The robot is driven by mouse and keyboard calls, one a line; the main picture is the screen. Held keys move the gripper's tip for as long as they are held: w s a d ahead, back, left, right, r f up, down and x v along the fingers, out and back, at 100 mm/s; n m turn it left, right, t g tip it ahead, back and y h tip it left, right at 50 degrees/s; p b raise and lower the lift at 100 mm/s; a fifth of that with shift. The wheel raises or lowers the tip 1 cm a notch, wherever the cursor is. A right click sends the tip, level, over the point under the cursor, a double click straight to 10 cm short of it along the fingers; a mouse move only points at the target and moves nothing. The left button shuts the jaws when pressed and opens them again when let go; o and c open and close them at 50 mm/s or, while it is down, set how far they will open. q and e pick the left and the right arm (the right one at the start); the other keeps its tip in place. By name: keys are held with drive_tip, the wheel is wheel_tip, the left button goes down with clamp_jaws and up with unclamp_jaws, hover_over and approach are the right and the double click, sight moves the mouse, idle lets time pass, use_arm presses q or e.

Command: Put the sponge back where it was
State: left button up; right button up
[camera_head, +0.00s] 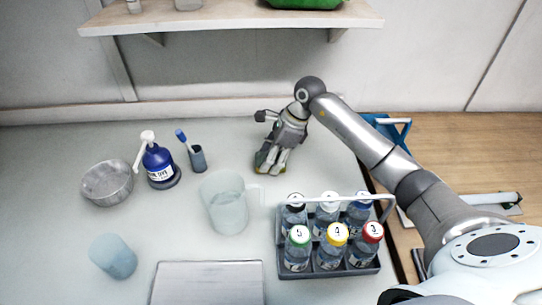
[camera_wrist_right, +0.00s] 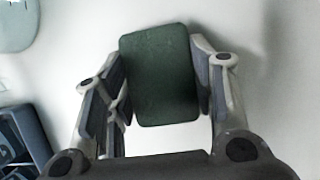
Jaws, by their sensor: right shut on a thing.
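The sponge (camera_wrist_right: 160,75) is a dark green rounded block between the two fingers of my right gripper in the right wrist view. My right gripper (camera_head: 270,166) is shut on it, near the back right of the table in the head view. Only a little of the sponge, with a yellowish edge (camera_head: 261,169), shows there below the fingers. I cannot tell whether it touches the table. My left gripper is not in view.
A bottle rack (camera_head: 328,272) with a handle stands in front of the right gripper. A clear pitcher (camera_head: 228,207) stands to its left. A blue dispenser (camera_head: 160,168), a brush cup (camera_head: 198,160), a bowl (camera_head: 107,185) and a beaker (camera_head: 113,258) are further left. A shelf (camera_head: 230,22) hangs above.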

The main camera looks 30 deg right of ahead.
drive_tip(key=o, duration=1)
drive_tip(key=shift+f, duration=0.1)
drive_tip(key=b+v, duration=0.1)
drive_tip(key=v, duration=1.1)
drive_tip(key=shift+b, duration=0.4)
